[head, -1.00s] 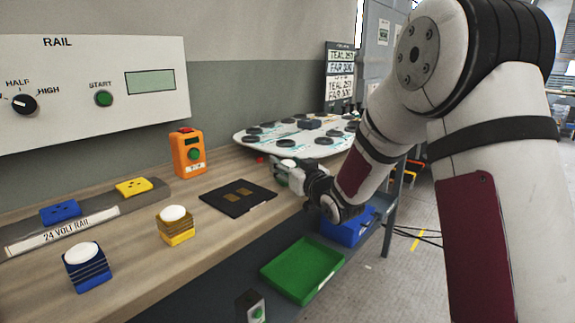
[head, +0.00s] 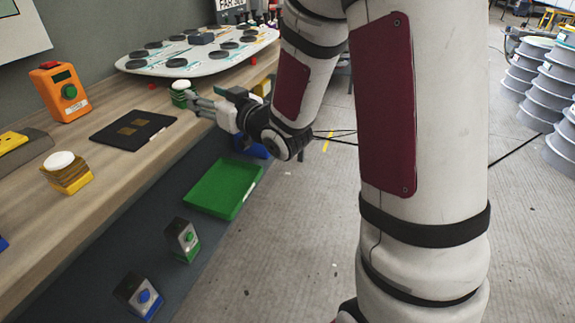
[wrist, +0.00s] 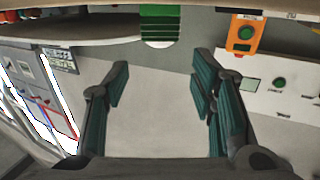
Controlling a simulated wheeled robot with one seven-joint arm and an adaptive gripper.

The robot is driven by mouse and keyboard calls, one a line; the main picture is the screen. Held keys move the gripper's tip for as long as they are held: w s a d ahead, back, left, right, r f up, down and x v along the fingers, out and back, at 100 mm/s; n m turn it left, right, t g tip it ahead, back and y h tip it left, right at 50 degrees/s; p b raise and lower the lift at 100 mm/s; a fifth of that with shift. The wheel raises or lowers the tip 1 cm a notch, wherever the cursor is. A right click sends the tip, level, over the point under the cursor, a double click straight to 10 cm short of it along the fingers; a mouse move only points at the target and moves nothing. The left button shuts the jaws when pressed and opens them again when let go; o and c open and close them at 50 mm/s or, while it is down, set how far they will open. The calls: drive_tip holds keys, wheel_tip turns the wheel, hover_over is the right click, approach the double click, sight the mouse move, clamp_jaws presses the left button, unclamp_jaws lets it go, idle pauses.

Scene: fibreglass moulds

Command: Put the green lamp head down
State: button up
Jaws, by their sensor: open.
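The green lamp head (head: 180,97), a ribbed green body with a white dome, stands upright near the bench's front edge, before the round white board. My gripper (head: 193,98) is open just to its right in the head view, with empty fingers pointing at it. In the wrist view the green lamp head (wrist: 160,22) is at the top edge, past the open fingertips of my gripper (wrist: 160,80) and apart from them. Its contact with the bench is partly hidden.
A black pad (head: 112,128), an orange button box (head: 62,92) and a yellow lamp head (head: 70,182) are on the bench. The white board (head: 150,65) with black discs lies behind. A green tray (head: 222,190) sits lower, in front. Floor at right is clear near me.

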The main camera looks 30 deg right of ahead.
drive_tip(key=s+d+m+g+h, duration=0.1)
drive_tip(key=s+g, duration=0.3)
drive_tip(key=s, duration=0.4)
drive_tip(key=s+d+f+m+g+h, duration=0.1)
drive_tip(key=s+g+h, duration=0.3)
drive_tip(key=s, duration=0.4)
drive_tip(key=shift+d+f+g, duration=0.15)
drive_tip(key=shift+d+g, duration=0.35)
drive_tip(key=shift+d, duration=0.2)
drive_tip(key=s+a+g, duration=0.1)
drive_tip(key=s+g, duration=0.1)
drive_tip(key=s, duration=0.7)
drive_tip(key=s+a+g, duration=0.2)
drive_tip(key=s+g, duration=0.1)
drive_tip(key=s, duration=0.6)
drive_tip(key=s+a+g, duration=0.1)
drive_tip(key=s+g, duration=0.1)
drive_tip(key=s, duration=0.7)
drive_tip(key=shift+a+f+m+g+y, duration=0.15)
drive_tip(key=shift+f+m+g+y, duration=0.15)
drive_tip(key=shift+m+g+y, duration=0.1)
drive_tip(key=shift+c, duration=0.3)
